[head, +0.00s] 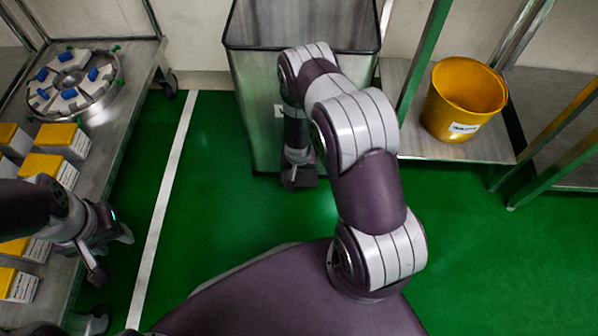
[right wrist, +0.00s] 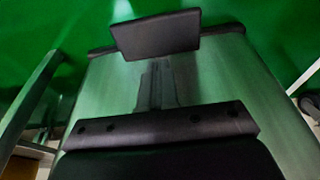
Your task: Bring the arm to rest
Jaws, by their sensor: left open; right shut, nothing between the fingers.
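My right arm reaches forward in the middle of the head view, its elbow raised, the forearm hanging down in front of the tall metal bin. My right gripper (head: 300,182) points down beside the bin's front, low over the green floor. It is shut and empty; it also shows in the right wrist view (right wrist: 156,38) against a grey metal surface. My left gripper (head: 112,254) is at the left edge of the head view, open and empty, by the edge of the metal table with the yellow-topped boxes. Most of the left arm is out of view.
The grey bin (head: 257,110) stands at the back. The left table (head: 100,150) holds a round tray (head: 104,100) with blue-and-white pieces and several yellow-and-white boxes (head: 62,141). A yellow bucket (head: 462,98) stands on a low shelf at right. Green floor is clear at right.

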